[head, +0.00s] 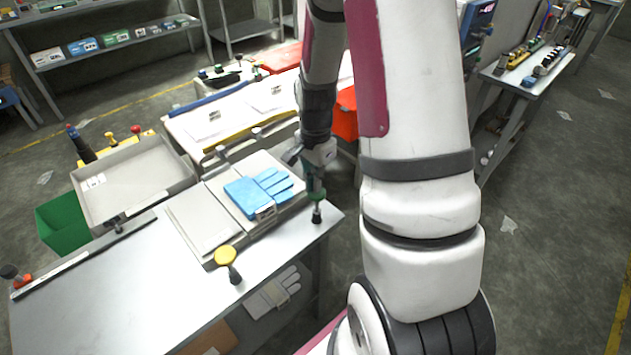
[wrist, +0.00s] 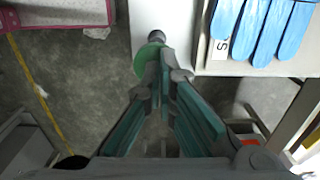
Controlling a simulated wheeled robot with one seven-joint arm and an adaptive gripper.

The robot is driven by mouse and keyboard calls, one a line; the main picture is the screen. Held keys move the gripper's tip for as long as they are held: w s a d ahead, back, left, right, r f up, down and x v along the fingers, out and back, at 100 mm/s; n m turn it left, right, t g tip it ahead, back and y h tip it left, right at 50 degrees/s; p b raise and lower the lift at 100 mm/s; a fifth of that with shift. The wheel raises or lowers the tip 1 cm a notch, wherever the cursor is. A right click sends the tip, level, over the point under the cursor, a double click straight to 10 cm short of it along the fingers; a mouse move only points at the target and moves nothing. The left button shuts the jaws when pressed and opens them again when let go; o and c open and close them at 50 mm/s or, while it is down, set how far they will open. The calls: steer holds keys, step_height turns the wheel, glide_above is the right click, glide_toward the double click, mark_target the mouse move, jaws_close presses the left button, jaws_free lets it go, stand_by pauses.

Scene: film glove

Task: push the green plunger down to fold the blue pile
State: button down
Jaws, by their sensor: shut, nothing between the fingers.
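The blue pile of gloves (head: 258,194) lies flat with fingers spread on the grey folding board (head: 205,222); its fingers also show in the wrist view (wrist: 262,30). The green plunger (head: 318,196) stands upright on a black stem at the table's right edge, beside the board. Its round green head (wrist: 143,62) shows in the wrist view, partly hidden by the fingers. My gripper (head: 315,186) points down, shut and empty, with its fingertips (wrist: 166,62) right over the green plunger's head. I cannot tell whether they touch it.
A yellow plunger (head: 226,256) stands at the board's near corner. A grey tray (head: 132,200) lies to the left, with a green bin (head: 66,222) beyond its edge. The metal table (head: 120,290) is mostly bare in front.

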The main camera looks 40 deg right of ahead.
mark_target(316, 196)
stand_by(0.3)
step_height(316, 196, down, 6)
steer(key=b, duration=0.3)
steer(key=shift+w+r, duration=0.1)
steer(key=shift+s, duration=0.25)
stand_by(1.1)
steer(key=shift+r+p, duration=0.45)
steer(key=shift+r, duration=0.1)
step_height(316, 196, up, 13)
steer(key=p, duration=0.2)
steer(key=shift+w, duration=0.15)
steer(key=shift+r, duration=0.15)
